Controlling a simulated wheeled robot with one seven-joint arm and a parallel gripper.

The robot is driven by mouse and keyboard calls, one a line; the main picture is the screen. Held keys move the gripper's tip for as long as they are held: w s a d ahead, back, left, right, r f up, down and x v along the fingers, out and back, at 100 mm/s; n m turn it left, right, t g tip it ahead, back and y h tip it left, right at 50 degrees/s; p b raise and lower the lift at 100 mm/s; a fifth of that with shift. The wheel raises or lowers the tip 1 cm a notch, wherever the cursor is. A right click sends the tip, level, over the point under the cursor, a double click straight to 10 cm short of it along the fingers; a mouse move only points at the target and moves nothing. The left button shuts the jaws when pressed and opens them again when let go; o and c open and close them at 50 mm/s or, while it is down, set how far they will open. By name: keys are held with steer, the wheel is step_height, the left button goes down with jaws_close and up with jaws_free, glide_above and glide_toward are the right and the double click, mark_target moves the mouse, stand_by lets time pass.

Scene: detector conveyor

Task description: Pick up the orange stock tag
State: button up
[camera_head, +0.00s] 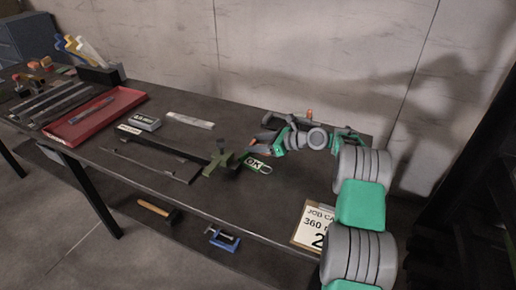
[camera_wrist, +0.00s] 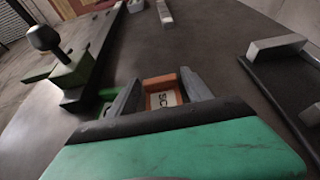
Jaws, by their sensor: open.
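The orange stock tag (camera_wrist: 162,84) shows in the wrist view, lying on the dark bench. It has an orange frame and a pale face with the letters "SC", partly cut off by my gripper body. My gripper (camera_wrist: 159,78) is open, with one grey finger on each side of the tag. I cannot tell whether either finger touches it. In the head view my gripper (camera_head: 263,136) is low over the bench near its back right; the tag cannot be made out there for certain.
A green lever fixture with a black knob (camera_wrist: 42,40) stands left of my gripper. A green "OK" tag (camera_head: 259,166) lies close by. A job card (camera_head: 313,228) is at the front edge. A red tray (camera_head: 75,131) is at left; a dark tray (camera_wrist: 270,95) is at right.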

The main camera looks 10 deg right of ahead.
steer(key=shift+a, duration=0.1)
steer(key=shift+c, duration=0.5)
steer(key=c, duration=1)
